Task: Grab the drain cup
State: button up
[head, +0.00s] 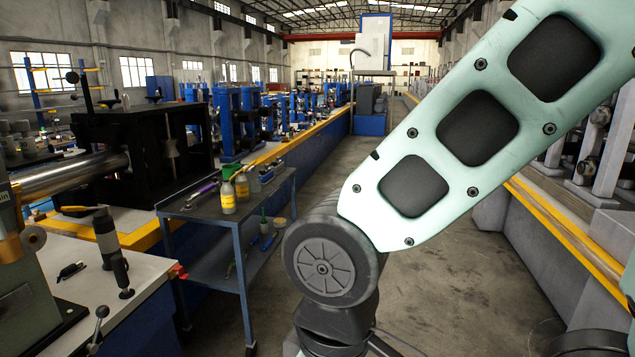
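I cannot make out a drain cup for certain in the head view. Two yellow-labelled bottles (235,190) stand on the cart's top. My arm's pale green link crosses the right half and hides part of the aisle and the right-hand machine line. My gripper is out of view, so its state does not show.
The blue cart (225,205) holds several tools. A bench (105,270) with a lever and dark glasses is at the left, by a machine with a steel tube (70,175). Bare concrete floor (420,270) runs between the machine lines.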

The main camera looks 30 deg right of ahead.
aim_at(255, 181)
jog(key=z, duration=0.25)
jog(key=i+z, duration=0.1)
jog(key=i, duration=0.5)
jog(key=i+j+z, duration=0.1)
jog(key=i, duration=0.5)
jog(key=i+j+z, duration=0.1)
jog(key=i, duration=0.5)
jog(key=i+j+z, duration=0.1)
jog(key=i, duration=0.5)
jog(key=i+j, duration=0.25)
jog(key=i, duration=0.3)
jog(key=i+l+z, duration=0.05)
